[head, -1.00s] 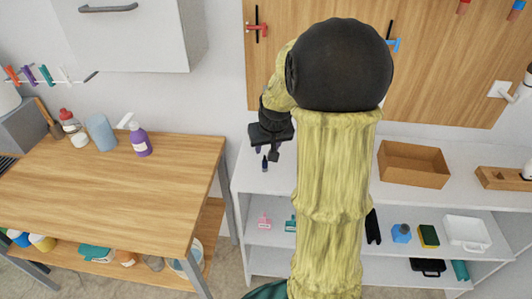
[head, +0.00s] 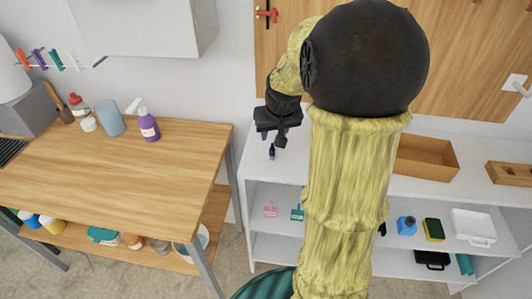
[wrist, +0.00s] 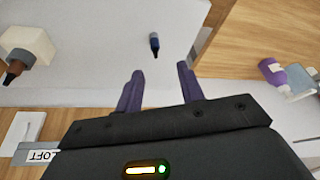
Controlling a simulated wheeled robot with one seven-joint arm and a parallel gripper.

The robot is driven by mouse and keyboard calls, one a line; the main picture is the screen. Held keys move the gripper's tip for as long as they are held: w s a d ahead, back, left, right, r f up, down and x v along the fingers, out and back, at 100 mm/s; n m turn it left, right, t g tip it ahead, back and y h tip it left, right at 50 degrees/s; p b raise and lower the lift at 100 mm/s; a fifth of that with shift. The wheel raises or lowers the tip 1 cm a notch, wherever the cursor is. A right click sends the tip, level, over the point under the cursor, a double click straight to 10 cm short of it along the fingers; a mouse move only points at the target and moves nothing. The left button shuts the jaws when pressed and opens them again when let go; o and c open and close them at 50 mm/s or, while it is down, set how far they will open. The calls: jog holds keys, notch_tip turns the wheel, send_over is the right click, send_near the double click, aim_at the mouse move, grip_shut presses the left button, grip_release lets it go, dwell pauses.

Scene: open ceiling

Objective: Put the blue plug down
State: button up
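A small dark blue piece with a dark end, which I take for the blue plug (head: 271,152), stands on the white top of the shelf unit (head: 263,172), near its left end. In the wrist view the plug (wrist: 155,43) is beyond my fingertips, with a visible gap between. My gripper (wrist: 160,75) is open, its two purple fingers apart with nothing between them. In the head view my gripper (head: 278,138) hangs just above and behind the plug; my arm hides part of the unit.
A wooden table (head: 110,180) with a purple spray bottle (head: 148,125) stands to the left. A brown open box (head: 425,158) is on the unit's top to the right. Lower shelves hold a blue bottle (head: 406,225) and a sponge (head: 434,229).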

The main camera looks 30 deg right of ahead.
jog(key=s+a+f+n+g, duration=0.1)
jog(key=s+a+f, duration=0.2)
jog(key=s+a, duration=0.3)
jog(key=s+a+f+n+y, duration=0.1)
jog(key=s+a+f, duration=0.2)
jog(key=s+a, duration=0.4)
jog(key=shift+s+f+g, duration=0.15)
jog(key=shift+s+g, duration=0.1)
jog(key=shift+g, duration=0.15)
